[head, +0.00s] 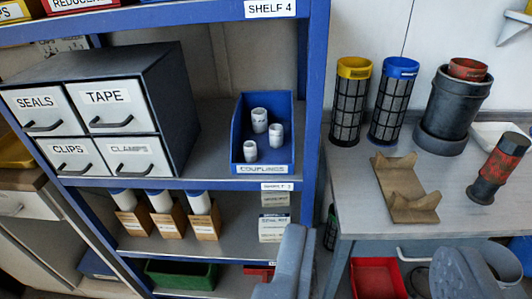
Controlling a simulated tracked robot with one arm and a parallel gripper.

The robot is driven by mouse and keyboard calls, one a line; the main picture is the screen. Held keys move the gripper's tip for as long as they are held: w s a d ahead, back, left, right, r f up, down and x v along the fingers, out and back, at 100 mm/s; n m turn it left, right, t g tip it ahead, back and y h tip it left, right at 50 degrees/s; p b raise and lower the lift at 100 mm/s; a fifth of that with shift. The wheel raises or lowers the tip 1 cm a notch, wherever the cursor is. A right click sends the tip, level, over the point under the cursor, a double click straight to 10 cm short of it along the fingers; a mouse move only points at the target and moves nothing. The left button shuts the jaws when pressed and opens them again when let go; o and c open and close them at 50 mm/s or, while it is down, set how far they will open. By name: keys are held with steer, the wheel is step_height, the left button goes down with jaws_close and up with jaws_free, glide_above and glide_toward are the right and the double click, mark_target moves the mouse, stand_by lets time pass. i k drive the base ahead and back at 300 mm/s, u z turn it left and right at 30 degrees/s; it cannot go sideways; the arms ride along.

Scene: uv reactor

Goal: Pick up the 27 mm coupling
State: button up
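Three white couplings stand upright in a blue bin (236,170) labelled COUPLINGS on the middle shelf. The largest-looking coupling (259,120) is at the back, one (276,135) is at the right, and the smallest-looking one (250,151) is at the front left. Any size marks are too small to read, so I cannot tell which is 27 mm. My gripper (376,245) shows at the bottom edge, its two grey-blue fingers wide apart with nothing seen between them. In the picture its left finger is below and right of the bin.
A drawer cabinet (170,90) stands left of the bin. A blue shelf post (315,90) rises to its right, and Shelf 4 (200,14) is above. The right table (350,200) holds a brown cradle (408,205), two mesh filters (350,105) and a dark cylindrical housing (445,115).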

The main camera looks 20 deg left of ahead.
mark_target(276, 135)
steer(key=u, duration=0.05)
steer(key=k, duration=0.75)
steer(key=u, duration=0.05)
steer(key=i, duration=1.6)
steer(key=u, duration=0.25)
